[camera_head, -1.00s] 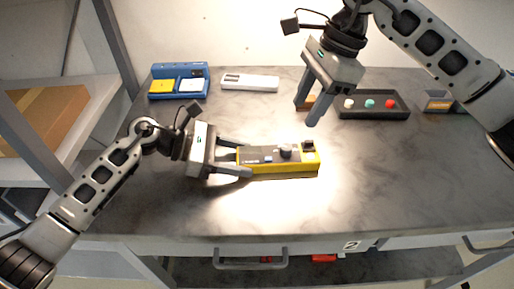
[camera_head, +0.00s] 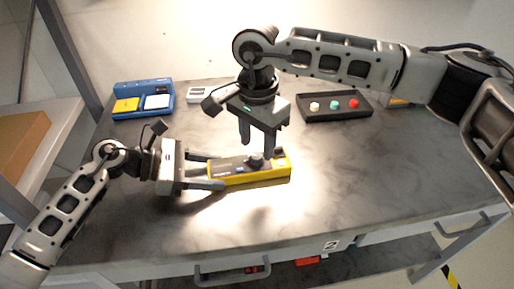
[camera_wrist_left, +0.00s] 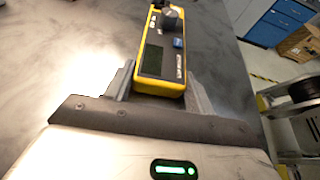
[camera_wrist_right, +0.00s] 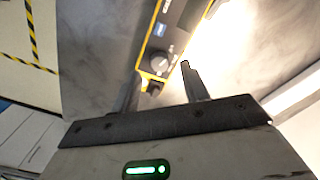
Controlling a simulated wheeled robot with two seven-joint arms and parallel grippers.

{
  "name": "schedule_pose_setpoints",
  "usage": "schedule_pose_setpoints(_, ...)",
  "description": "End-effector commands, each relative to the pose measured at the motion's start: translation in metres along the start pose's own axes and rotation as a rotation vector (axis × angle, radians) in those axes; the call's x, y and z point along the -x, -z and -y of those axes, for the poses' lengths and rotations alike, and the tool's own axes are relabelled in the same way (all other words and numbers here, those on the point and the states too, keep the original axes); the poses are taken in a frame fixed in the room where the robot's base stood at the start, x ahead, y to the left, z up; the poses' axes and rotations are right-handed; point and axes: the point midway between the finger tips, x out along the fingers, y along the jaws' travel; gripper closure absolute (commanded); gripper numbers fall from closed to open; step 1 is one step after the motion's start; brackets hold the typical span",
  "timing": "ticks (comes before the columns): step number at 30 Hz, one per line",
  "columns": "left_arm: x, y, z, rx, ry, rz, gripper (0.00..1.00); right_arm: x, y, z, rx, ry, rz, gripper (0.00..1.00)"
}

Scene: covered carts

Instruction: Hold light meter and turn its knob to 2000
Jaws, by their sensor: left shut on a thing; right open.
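The yellow and black light meter (camera_head: 225,177) lies on the grey marbled table top. It also shows in the left wrist view (camera_wrist_left: 163,50) and the right wrist view (camera_wrist_right: 178,22). Its dark round knob (camera_wrist_right: 159,61) sits on its top face, toward its right end in the head view; the pointer's setting is too small to read. My left gripper (camera_head: 214,172) is shut on the meter's left end, one finger on each side. My right gripper (camera_head: 257,148) is open and points down just above the meter near the knob. In the right wrist view the knob shows beyond the fingertips (camera_wrist_right: 160,75), between them.
A blue case (camera_head: 143,116) with yellow and white squares stands at the back left. A white device (camera_head: 198,95) lies behind, partly hidden by my right arm. A black tray (camera_head: 335,119) with several coloured buttons is at the back right. The table's front is clear.

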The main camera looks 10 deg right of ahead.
Motion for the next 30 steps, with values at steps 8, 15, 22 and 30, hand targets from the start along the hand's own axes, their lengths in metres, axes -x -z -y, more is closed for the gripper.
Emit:
schedule_pose_setpoints(8, 0.000, -0.001, 0.000, -0.001, 0.000, 0.001, 0.75, -0.026, 0.000, 0.000, -0.001, 0.000, -0.001, 0.55)
schedule_pose_setpoints(15, 0.000, -0.001, 0.000, -0.001, -0.001, 0.001, 0.75, -0.028, 0.000, 0.000, -0.001, 0.001, -0.001, 0.55)
schedule_pose_setpoints(22, 0.000, -0.001, 0.000, -0.001, -0.001, 0.001, 0.75, -0.027, 0.000, 0.000, -0.001, 0.000, 0.000, 1.00)
schedule_pose_setpoints(30, 0.000, -0.001, 0.000, -0.001, -0.001, 0.001, 0.75, -0.027, 0.000, 0.000, -0.017, 0.000, 0.000, 1.00)
